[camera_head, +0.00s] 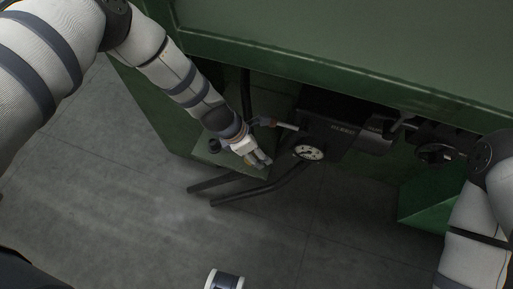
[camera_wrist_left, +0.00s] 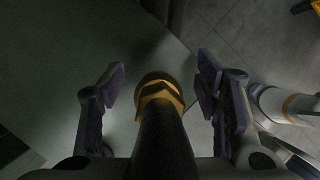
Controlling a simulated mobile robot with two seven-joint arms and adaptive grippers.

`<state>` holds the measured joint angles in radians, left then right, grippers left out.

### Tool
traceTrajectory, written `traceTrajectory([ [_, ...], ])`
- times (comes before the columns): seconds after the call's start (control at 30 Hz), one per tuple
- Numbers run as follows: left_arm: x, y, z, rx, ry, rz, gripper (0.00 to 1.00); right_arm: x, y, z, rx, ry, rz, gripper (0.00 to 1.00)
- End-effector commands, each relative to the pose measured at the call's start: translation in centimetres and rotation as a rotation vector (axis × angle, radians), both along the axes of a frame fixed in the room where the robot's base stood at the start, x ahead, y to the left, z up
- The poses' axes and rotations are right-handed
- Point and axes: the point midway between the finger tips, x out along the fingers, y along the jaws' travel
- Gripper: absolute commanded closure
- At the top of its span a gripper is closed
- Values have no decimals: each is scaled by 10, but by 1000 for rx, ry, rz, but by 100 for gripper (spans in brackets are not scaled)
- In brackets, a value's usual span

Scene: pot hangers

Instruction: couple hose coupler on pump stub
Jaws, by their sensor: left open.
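My left gripper (camera_head: 262,161) is low beside the pump, under the edge of the green housing. In the left wrist view its fingers (camera_wrist_left: 158,92) are open, one on each side of a black hose (camera_wrist_left: 162,145) with a brass-yellow hex coupler (camera_wrist_left: 158,88); gaps show on both sides. A pale pump stub (camera_head: 287,126) sticks out left from the black pump (camera_head: 335,132). A pale pipe with an orange band, apparently this stub, is at the right of the wrist view (camera_wrist_left: 285,104), apart from the coupler.
A round white gauge (camera_head: 309,152) sits on the pump's front. Dark bars (camera_head: 255,190) extend low over the floor. The green housing (camera_head: 340,45) overhangs the pump. A white cylinder (camera_head: 224,281) stands at the bottom edge. The grey floor (camera_head: 130,190) is otherwise clear.

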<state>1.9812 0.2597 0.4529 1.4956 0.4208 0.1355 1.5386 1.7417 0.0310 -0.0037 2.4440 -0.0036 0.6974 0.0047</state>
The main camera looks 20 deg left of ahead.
Motion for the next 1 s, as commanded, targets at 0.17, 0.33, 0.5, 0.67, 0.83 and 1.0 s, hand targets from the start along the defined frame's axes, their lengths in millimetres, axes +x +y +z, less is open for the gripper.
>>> traceTrajectory([
  [0.17,-2,5,13,-1,0,1,43,0,0,0,0,0,0,100],
  [0.33,-12,19,56,-2,-2,2,43,0,0,0,0,0,0,100],
  [0.5,-22,31,93,-1,-2,0,43,0,0,0,0,0,0,100],
  [0.67,-26,37,109,-1,-1,0,43,0,0,0,0,0,0,100],
  [0.83,-27,38,111,-1,1,0,43,0,0,0,0,0,0,100],
  [1.0,-27,38,111,0,0,0,43,0,0,0,0,0,0,100],
])
